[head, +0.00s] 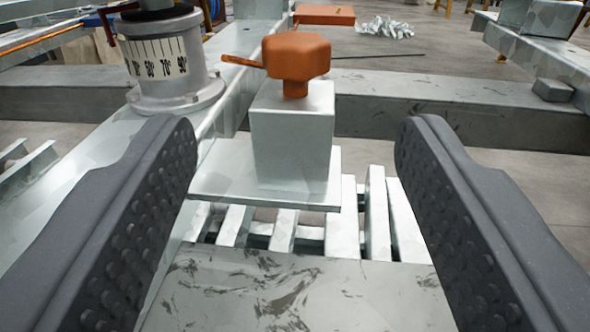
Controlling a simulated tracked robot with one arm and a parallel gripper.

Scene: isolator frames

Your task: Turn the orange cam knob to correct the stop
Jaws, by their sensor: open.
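The orange cam knob (297,56) has a faceted head and stands upright on a grey metal block (291,130). A thin orange pointer (243,62) sticks out from the knob to the left. My gripper (302,140) is open, with one dark studded finger at the left and one at the right. The knob is ahead of the fingers, between them in the picture and higher than their tips. Nothing is between the fingers up close, and neither finger appears to touch the knob or the block.
A grey cylinder with a degree scale (165,60) stands left of the block on a metal rail. A horizontal beam (430,108) runs behind the block. Metal slats (375,215) lie below it. An orange plate (325,15) and crumpled foil (385,27) lie on the floor behind.

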